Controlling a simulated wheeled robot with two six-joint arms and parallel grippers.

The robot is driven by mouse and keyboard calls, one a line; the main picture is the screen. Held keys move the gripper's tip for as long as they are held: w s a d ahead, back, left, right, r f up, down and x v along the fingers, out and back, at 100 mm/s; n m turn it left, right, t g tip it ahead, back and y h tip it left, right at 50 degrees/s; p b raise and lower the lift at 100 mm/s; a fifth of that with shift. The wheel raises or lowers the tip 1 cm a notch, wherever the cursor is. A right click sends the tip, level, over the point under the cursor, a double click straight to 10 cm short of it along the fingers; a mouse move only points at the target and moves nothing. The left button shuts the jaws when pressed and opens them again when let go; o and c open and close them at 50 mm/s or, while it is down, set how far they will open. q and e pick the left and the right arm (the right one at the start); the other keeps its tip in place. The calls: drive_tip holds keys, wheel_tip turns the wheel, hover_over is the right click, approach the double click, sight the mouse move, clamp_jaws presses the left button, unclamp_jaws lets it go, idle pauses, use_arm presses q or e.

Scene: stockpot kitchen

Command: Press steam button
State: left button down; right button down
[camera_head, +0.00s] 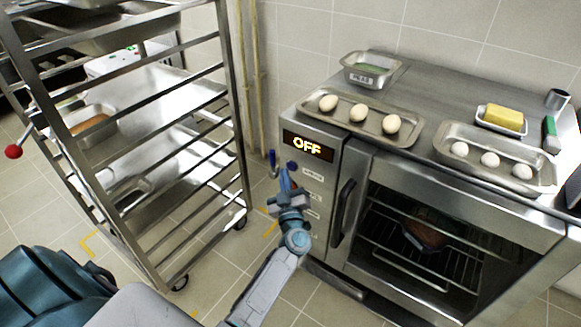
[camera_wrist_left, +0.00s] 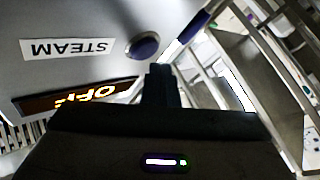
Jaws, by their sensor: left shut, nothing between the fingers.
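The steam button is a round dark blue button (camera_wrist_left: 143,46) beside an upside-down STEAM label (camera_wrist_left: 68,48) in the left wrist view. In the head view the blue button (camera_head: 292,166) is on the oven's front panel, below the display (camera_head: 307,146), which reads OFF. My left gripper (camera_head: 286,184) is shut and empty, in front of the panel just below the button. Its closed fingers (camera_wrist_left: 161,84) also show in the left wrist view, close to the button; I cannot tell whether they touch it. My right gripper is not in view.
The oven (camera_head: 345,160) has a dark vertical handle (camera_head: 342,213) and a glass door with food inside. Trays of egg-like items (camera_head: 407,135), a small pan (camera_head: 370,69) and a butter dish (camera_head: 502,120) stand on top. A metal rack (camera_head: 235,110) stands left, with floor between.

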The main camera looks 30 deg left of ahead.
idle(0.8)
use_arm(q)
drive_tip(key=shift+w, duration=0.4)
drive_tip(key=shift+p, duration=0.3)
drive_tip(key=shift+w+d, duration=0.1)
drive_tip(key=shift+w, duration=0.3)
idle(0.6)
drive_tip(key=shift+s+p, duration=0.65)
drive_tip(key=shift+s, duration=0.15)
